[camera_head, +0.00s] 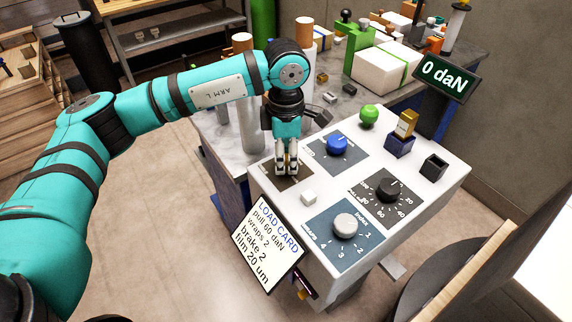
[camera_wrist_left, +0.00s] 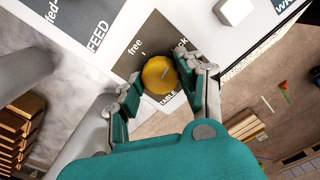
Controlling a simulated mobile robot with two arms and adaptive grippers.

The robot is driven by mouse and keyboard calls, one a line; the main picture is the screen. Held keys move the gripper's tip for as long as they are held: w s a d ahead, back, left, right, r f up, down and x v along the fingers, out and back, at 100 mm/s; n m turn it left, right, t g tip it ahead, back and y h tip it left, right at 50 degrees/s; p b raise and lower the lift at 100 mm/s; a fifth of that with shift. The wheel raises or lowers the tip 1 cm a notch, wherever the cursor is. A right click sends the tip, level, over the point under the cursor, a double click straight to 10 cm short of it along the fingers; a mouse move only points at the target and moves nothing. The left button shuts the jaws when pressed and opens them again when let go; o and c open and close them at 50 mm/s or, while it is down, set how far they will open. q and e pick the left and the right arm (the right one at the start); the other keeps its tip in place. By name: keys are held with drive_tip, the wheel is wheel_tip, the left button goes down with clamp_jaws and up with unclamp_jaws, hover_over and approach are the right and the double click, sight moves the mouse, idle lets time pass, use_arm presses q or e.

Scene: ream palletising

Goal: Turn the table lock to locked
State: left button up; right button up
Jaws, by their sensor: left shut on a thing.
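The table lock is a round yellow knob (camera_wrist_left: 158,75) on a dark plate (camera_wrist_left: 137,58) in the left wrist view. The plate reads "free" on one side, a partly covered word ending in "ck" on the other, and "TABLE" below. A short pale mark shows on the knob; which label it points to is hard to tell. My left gripper (camera_head: 287,168) reaches down onto this plate at the panel's left corner and hides the knob in the head view. Its fingers (camera_wrist_left: 163,82) are shut on the knob from both sides. My right gripper is not in view.
The white control panel (camera_head: 318,222) carries a blue knob (camera_head: 337,145), a black knob (camera_head: 388,190), a grey knob (camera_head: 345,225) and a small white button (camera_head: 309,198). A load card (camera_head: 267,247) hangs in front. A display (camera_head: 447,78) reads "0 daN".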

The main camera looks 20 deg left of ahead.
sight(286, 159)
use_arm(q)
drive_tip(key=shift+m+b, duration=1)
drive_tip(key=shift+m, duration=0.2)
drive_tip(key=shift+r, duration=0.1)
drive_tip(key=o, duration=1.1)
drive_tip(key=shift+o, duration=0.2)
wheel_tip(286, 159, up, 12)
